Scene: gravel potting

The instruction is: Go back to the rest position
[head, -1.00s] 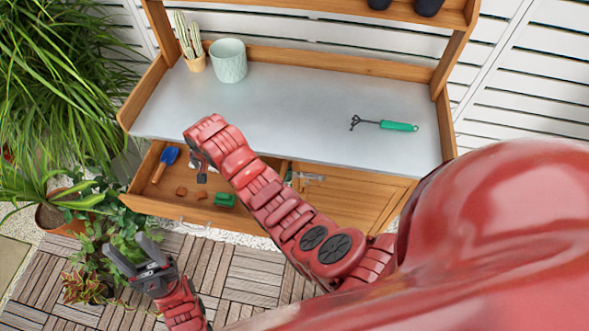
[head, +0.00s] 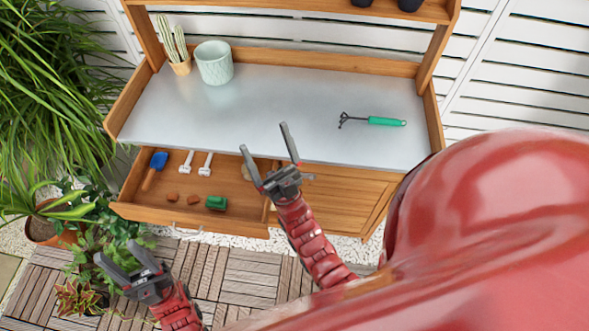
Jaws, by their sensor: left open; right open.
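My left gripper (head: 120,262) is at the lower left, open and empty, above the wooden deck tiles. My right gripper (head: 267,158) is open and empty, with its fingers pointing up the picture. Its fingertips overlap the front edge of the bench's grey top (head: 270,115) and the open drawer (head: 230,172) in the picture. I cannot tell the exact gap between the fingers and the bench. Neither gripper holds anything.
The drawer holds a blue-bladed trowel (head: 157,163), white labels (head: 205,163), brown pieces (head: 193,199) and a green item (head: 216,203). Plants (head: 60,120) crowd the left.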

